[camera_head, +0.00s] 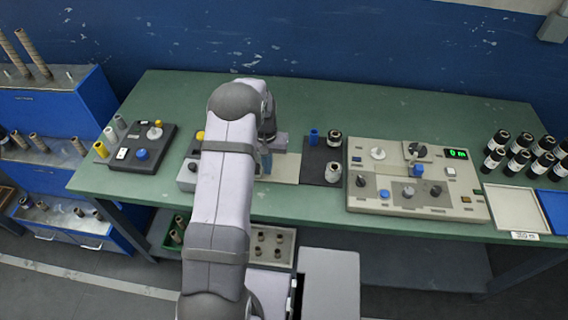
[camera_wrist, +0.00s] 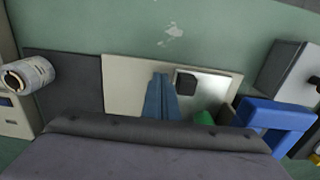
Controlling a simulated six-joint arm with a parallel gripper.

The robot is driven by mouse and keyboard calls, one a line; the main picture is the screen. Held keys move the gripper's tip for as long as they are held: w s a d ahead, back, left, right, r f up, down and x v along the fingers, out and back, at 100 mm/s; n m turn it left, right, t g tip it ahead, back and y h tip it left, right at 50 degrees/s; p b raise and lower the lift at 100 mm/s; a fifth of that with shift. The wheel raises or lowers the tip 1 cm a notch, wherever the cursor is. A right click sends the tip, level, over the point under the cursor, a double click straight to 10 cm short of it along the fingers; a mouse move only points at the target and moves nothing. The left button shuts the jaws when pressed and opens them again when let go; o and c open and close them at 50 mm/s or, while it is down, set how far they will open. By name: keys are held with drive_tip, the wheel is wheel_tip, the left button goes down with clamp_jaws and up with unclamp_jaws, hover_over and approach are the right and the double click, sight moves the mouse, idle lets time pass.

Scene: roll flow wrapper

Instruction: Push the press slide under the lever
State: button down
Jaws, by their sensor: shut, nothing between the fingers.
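My gripper (camera_head: 265,172) points down over the pale base plate (camera_head: 285,168), its blue fingers together and empty. In the wrist view the fingers (camera_wrist: 161,98) stand beside a small black block (camera_wrist: 186,82) on a shiny metal strip (camera_wrist: 215,88). I cannot tell whether they touch it. A blue bracket-shaped part (camera_wrist: 262,113) and a grey block (camera_wrist: 284,70) stand to the right there. I cannot tell for sure which part is the press slide or the lever. My arm hides much of this station in the head view.
A dark mat (camera_head: 313,174) with a blue cylinder (camera_head: 314,136) and two rolls lies right of the gripper. Further right is a beige panel (camera_head: 365,188) with knobs and a green display. A dark button box (camera_head: 135,162) stands left on the green table (camera_head: 330,95).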

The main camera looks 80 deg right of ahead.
drive_tip(key=shift+r, duration=0.15)
wheel_tip(320, 180, up, 8)
drive_tip(key=p, duration=0.5)
idle(0.3)
idle(0.4)
drive_tip(key=a+f, duration=0.1)
drive_tip(key=a, duration=0.2)
drive_tip(key=a+f+y, duration=0.1)
drive_tip(key=a+f, duration=0.1)
drive_tip(key=a, duration=0.1)
drive_tip(key=a+f+y, duration=0.1)
drive_tip(key=a, duration=0.2)
drive_tip(key=shift+s+a+f, duration=0.1)
drive_tip(key=shift+s+f, duration=0.05)
drive_tip(key=shift+f, duration=0.15)
drive_tip(key=w+a+r+n, duration=0.5)
drive_tip(key=w+a+n, duration=0.1)
drive_tip(key=a, duration=0.7)
drive_tip(key=w+a+r+n+h, duration=0.1)
drive_tip(key=w+a+r+n, duration=0.4)
drive_tip(key=a, duration=0.9)
drive_tip(key=w+a+r+n+h, duration=0.1)
drive_tip(key=w+a+r+n, duration=0.4)
drive_tip(key=a, duration=0.8)
drive_tip(key=shift+w+a+r+n, duration=0.35)
drive_tip(key=shift+w+n, duration=0.75)
drive_tip(key=shift+w, duration=1.2)
